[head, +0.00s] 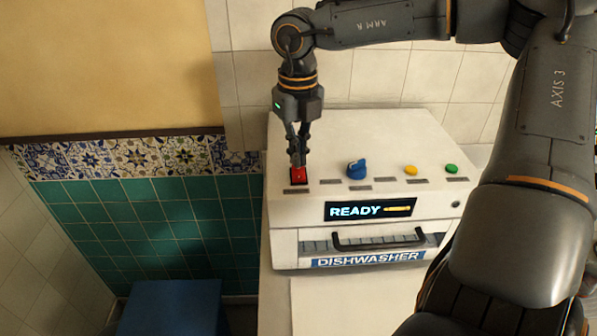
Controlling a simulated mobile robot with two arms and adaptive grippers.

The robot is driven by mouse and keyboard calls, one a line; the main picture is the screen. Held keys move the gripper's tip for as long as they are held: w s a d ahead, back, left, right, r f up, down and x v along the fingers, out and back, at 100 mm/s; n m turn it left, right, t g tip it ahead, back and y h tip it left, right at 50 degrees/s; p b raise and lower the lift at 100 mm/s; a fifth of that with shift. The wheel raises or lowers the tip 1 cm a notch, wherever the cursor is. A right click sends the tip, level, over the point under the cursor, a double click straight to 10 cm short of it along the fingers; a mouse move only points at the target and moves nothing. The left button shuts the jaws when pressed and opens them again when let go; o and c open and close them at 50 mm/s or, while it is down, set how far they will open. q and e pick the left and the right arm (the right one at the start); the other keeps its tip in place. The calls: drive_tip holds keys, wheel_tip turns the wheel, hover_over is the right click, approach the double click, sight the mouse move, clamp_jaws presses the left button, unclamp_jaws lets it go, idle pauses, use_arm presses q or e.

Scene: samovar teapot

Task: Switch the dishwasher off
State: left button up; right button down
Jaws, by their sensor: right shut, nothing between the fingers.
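The white dishwasher (397,135) stands on a light counter, and its lit display (370,209) reads "READY". A red button (299,178) is at the left end of its sloped top panel. My right gripper (297,162) points down with its fingers shut and empty. Its fingertips are at the red button and appear to touch it; I cannot tell whether the button is pressed in. A blue knob (356,168), a yellow button (411,170) and a green button (451,168) sit further right on the panel. My left gripper is not in view.
The dishwasher's front has a dark handle (380,242) above the "DISHWASHER" label (370,259). A tiled wall (150,215) is to the left, with a blue block-like piece (172,308) below it. My right arm covers the right side of the view.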

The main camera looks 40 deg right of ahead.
drive_tip(key=shift+f+b, duration=0.5)
drive_tip(key=shift+f, duration=0.05)
drive_tip(key=shift+r, duration=0.15)
drive_tip(key=shift+r+p, duration=2)
drive_tip(key=shift+r, duration=1.4)
